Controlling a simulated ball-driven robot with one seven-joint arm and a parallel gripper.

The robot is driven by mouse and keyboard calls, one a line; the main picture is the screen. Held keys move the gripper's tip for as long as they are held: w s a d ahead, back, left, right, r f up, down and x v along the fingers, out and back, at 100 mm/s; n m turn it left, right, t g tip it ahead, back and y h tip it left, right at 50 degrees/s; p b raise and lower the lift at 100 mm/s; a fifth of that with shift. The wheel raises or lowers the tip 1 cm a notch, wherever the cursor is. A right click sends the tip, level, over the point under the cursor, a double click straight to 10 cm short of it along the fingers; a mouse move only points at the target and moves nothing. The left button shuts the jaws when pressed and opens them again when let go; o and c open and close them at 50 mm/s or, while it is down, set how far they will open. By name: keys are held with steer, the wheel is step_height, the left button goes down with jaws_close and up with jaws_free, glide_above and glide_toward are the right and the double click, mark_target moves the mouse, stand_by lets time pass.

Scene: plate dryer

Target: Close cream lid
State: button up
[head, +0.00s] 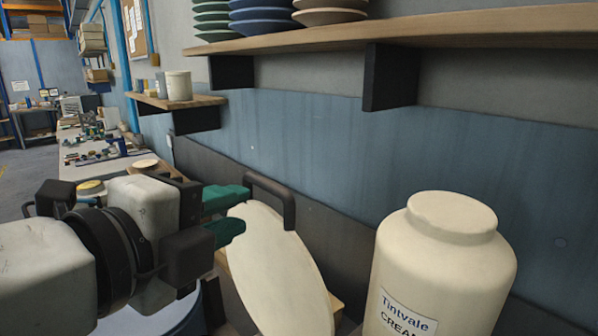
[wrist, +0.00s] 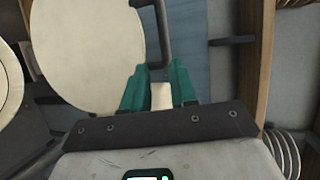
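The cream lid (head: 280,275) is a round, pale disc standing steeply tilted, with a dark bar handle (head: 272,190) at its top edge. It also shows at the upper left of the wrist view (wrist: 85,50), with its handle (wrist: 163,30) running down towards the fingers. My gripper (head: 247,208) has green fingers and comes from the left. The fingers are apart, with their tips close to the handle. In the wrist view, the handle's lower end lies near the gap between the fingertips (wrist: 154,72); contact cannot be told. The lid's lower edge is hidden in the head view.
A large cream jar labelled "Tintvale CREAM" (head: 440,270) stands to the right of the lid. A wooden shelf (head: 450,30) with stacked plates (head: 330,8) hangs above. A smaller shelf (head: 160,102) holds a pale pot (head: 178,86). A dark-and-blue wall (head: 340,200) runs behind.

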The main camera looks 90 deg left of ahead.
mark_target(263, 187)
steer(key=p+x, duration=0.1)
steer(key=x, duration=0.2)
steer(key=s+p+x, duration=0.1)
steer(key=x, duration=0.2)
steer(key=a+r+p+x, duration=0.1)
steer(key=x, duration=0.2)
steer(key=shift+s+a+p, duration=0.1)
steer(key=shift+s+p, duration=0.05)
steer(key=shift+p, duration=0.2)
steer(key=shift+x, duration=0.75)
steer(key=shift+f, duration=0.2)
jaws_close()
